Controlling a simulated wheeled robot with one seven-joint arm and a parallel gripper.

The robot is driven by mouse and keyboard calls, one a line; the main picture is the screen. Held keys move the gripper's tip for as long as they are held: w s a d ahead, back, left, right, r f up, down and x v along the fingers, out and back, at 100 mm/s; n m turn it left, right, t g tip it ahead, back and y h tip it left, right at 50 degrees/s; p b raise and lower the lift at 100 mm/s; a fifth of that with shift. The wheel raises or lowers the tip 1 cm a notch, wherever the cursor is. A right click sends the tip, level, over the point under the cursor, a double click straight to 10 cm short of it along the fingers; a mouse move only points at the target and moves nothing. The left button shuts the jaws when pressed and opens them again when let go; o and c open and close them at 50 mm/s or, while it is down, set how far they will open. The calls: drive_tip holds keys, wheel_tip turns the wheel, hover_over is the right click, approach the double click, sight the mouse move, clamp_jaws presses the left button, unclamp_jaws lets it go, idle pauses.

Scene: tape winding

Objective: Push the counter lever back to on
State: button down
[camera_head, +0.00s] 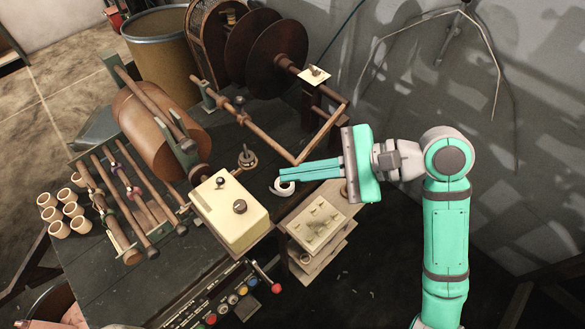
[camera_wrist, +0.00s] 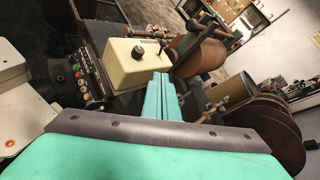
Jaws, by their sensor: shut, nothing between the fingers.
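A cream box (camera_head: 234,228) with two dark knobs sits on the table's near right side; it also shows in the wrist view (camera_wrist: 128,72). A small dark lever (camera_head: 247,158) on a round base stands just behind the box. A red-knobbed lever (camera_head: 268,283) sticks out at the front panel below the box. I cannot tell which of these is the counter lever, and no on mark is readable. My gripper (camera_head: 281,174) is shut and empty, its fingers pointing left, to the right of the small dark lever and apart from it in the picture.
A white ring (camera_head: 276,189) lies below my fingertips. A small pale shelf unit (camera_head: 318,222) stands right of the box. Wooden rods (camera_head: 322,140) and large brown discs (camera_head: 277,52) are behind. A brown drum (camera_head: 150,130) and several cups (camera_head: 58,229) are at left.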

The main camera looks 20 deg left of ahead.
sight(219, 183)
drive_tip(key=shift+s+a+f, duration=0.3)
drive_tip(key=shift+s+a, duration=0.35)
drive_tip(key=shift+a, duration=0.9)
drive_tip(key=shift+s+a+f, duration=0.25)
drive_tip(key=shift+s+a, duration=0.45)
drive_tip(key=shift+a, duration=0.9)
drive_tip(key=shift+s+a+f, duration=0.3)
drive_tip(key=shift+s+a, duration=0.35)
drive_tip(key=shift+a, duration=0.9)
drive_tip(key=shift+w+a, duration=0.1)
